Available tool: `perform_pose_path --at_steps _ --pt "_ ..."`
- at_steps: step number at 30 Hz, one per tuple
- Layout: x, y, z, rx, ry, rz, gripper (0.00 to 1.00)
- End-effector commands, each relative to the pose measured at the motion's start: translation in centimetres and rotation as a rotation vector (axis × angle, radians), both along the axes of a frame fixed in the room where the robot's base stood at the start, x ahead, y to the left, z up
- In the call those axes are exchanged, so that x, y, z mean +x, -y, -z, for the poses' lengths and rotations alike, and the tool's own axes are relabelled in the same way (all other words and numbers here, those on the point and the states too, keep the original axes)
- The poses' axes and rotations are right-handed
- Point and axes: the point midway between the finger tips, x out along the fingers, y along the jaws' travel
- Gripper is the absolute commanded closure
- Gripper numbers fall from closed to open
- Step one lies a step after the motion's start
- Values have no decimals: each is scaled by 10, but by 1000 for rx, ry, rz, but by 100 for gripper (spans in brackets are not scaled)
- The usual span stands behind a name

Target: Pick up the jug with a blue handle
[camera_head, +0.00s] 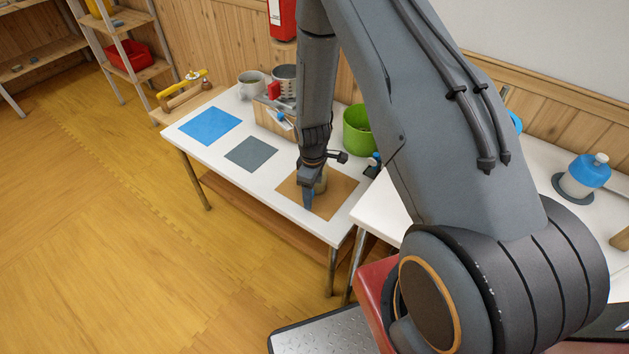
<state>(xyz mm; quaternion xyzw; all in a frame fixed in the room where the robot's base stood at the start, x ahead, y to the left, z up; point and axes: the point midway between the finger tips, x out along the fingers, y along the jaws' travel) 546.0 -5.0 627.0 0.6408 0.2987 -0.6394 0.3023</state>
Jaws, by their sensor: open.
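My gripper (312,184) points down over the brown square mat (342,187) on the white table. It is open. Whether the fingers touch the jug cannot be made out.
A green bucket (357,132) and a pale mug (247,87) stand at the table's back. A blue mat (210,125) and a grey mat (251,154) lie bare to the left. A jar with a blue top (588,172) is on the right-hand table.

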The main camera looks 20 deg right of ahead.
Motion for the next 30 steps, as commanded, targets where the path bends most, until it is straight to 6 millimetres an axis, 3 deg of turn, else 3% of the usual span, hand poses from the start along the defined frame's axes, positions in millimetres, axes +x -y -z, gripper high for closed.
perform_pose_path --at_steps 4,15,30 --pt "0 0 0 0 0 0 41" --pt "0 0 0 0 0 0 100" --pt "0 0 -6 0 0 1 100"
